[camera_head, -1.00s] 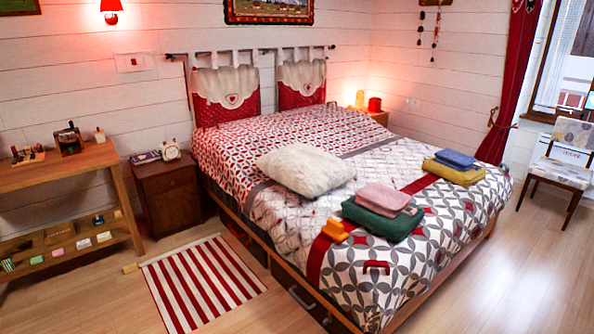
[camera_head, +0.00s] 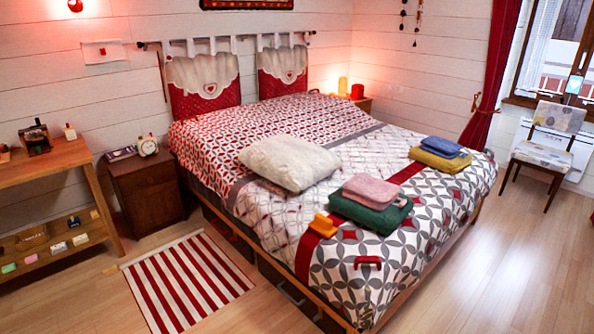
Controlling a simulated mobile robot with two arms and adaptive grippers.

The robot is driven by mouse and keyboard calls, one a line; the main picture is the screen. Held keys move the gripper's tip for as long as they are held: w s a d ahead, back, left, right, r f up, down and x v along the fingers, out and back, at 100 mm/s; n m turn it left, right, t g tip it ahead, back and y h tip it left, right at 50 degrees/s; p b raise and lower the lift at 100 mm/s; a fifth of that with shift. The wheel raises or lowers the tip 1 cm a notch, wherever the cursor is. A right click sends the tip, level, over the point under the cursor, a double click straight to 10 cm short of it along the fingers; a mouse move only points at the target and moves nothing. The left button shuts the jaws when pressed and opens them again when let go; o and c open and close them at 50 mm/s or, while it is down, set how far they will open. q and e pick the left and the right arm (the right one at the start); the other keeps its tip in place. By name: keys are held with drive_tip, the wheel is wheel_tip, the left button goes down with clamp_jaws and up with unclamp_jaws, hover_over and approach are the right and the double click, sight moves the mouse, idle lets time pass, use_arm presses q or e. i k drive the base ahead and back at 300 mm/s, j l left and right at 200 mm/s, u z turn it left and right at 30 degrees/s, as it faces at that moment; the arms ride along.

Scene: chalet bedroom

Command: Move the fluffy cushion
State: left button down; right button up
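The fluffy cushion (camera_head: 289,163) is cream white and lies flat on the bed (camera_head: 340,245), left of the middle of the patterned cover. Nothing lies on top of it. Neither of my grippers shows in the head view.
Folded pink and green cloths (camera_head: 371,204) and blue and yellow cloths (camera_head: 440,155) lie on the bed, with an orange object (camera_head: 323,225) and a red one (camera_head: 368,262). A nightstand (camera_head: 147,192), shelf table (camera_head: 40,170) and striped rug (camera_head: 187,280) are left. A chair (camera_head: 546,145) stands right; floor there is clear.

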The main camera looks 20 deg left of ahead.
sight(291, 162)
drive_tip(key=i+j+z, duration=0.1)
drive_tip(key=j, duration=0.25)
drive_tip(key=i+j+z, duration=0.25)
drive_tip(key=j, duration=0.45)
drive_tip(key=i+j+z, duration=0.15)
drive_tip(key=j, duration=0.25)
drive_tip(key=i+j+z, duration=0.1)
drive_tip(key=j, duration=0.3)
drive_tip(key=i+j+z, duration=0.1)
drive_tip(key=j, duration=0.3)
drive_tip(key=i, duration=0.1)
